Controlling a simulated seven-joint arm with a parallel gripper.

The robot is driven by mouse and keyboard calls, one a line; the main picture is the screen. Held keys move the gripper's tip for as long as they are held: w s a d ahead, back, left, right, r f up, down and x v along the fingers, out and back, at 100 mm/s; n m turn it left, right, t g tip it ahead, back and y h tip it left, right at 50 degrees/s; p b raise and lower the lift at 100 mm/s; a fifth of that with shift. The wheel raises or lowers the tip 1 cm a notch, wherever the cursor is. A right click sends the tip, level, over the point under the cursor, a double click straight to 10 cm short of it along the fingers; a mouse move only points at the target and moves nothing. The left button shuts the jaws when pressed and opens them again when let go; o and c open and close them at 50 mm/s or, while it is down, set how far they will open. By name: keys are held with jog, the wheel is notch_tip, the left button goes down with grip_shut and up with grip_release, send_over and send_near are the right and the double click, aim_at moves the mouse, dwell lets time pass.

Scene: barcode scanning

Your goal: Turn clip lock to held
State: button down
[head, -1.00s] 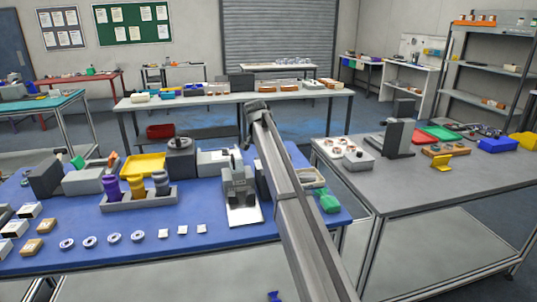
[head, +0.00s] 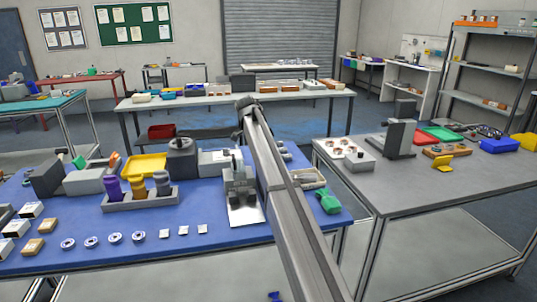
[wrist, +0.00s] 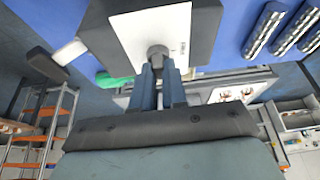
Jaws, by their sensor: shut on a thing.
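In the wrist view my gripper (wrist: 160,82) is shut on a dark round knob (wrist: 158,55), which I take to be the clip lock. The knob sits at the edge of a dark grey housing (wrist: 204,35) with a white face (wrist: 150,30). The fingers hide part of the knob, and its setting cannot be read. In the head view my arm reaches over the blue table, and the gripper and knob cannot be made out there. A grey fixture with a pale base plate (head: 246,215) stands just left of my arm; I cannot tell if it carries the knob.
The blue table (head: 110,258) holds a grey rack (head: 142,200) with purple and orange items, a yellow tray (head: 146,164) and several white rings. A green object (head: 328,201) lies right of my arm. A grey table (head: 440,195) stands further right, across a gap.

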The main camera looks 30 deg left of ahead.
jog(key=shift+m, duration=0.3)
jog(key=c, duration=1.2)
grip_release()
jog(key=shift+o, duration=0.2)
jog(key=v, duration=1.3)
jog(key=shift+r, duration=0.4)
jog(key=shift+a, duration=0.15)
